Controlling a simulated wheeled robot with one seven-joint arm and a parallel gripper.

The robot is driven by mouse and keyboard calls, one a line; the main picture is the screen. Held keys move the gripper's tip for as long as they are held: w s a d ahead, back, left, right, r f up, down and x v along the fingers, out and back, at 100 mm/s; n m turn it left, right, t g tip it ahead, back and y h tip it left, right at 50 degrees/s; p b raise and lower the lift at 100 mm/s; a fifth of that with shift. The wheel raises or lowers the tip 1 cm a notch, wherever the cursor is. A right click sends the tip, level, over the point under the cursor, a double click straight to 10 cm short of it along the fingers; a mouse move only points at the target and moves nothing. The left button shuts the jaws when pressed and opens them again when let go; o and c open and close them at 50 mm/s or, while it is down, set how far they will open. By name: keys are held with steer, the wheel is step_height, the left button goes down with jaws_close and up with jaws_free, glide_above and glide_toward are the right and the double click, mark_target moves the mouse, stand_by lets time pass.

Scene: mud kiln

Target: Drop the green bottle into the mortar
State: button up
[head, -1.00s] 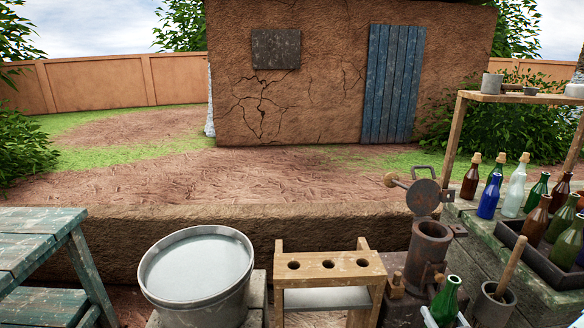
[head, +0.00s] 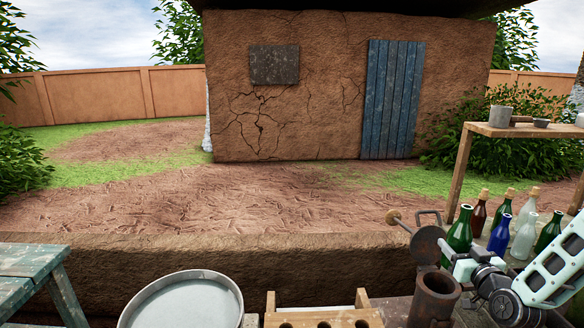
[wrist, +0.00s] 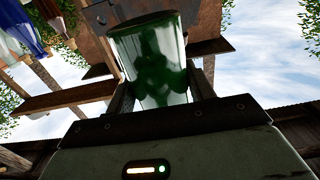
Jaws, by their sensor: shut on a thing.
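A green bottle (head: 459,236) stands roughly upright in my gripper (head: 463,268), raised beside the round rusty lid. My gripper is shut on its lower part. In the wrist view the green bottle (wrist: 158,62) fills the space between the fingers. The grey mortar with a wooden pestle, seen at the lower right in the earlier head view, does not show now. It is below the picture or behind my arm.
A rusty cylinder (head: 434,296) with its lid (head: 427,245) raised stands just left of my arm. Several bottles, one of them blue (head: 500,233), crowd the bench behind. A wooden rack (head: 325,315) and a round basin (head: 182,305) are further left. A shelf (head: 515,131) stands at right.

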steer(key=shift+f+b, duration=1.45)
steer(key=shift+f, duration=1.15)
steer(key=o, duration=1.2)
steer(key=shift+c, duration=0.2)
steer(key=s, duration=1.7)
steer(key=shift+s+d, duration=0.25)
steer(key=shift+d, duration=0.05)
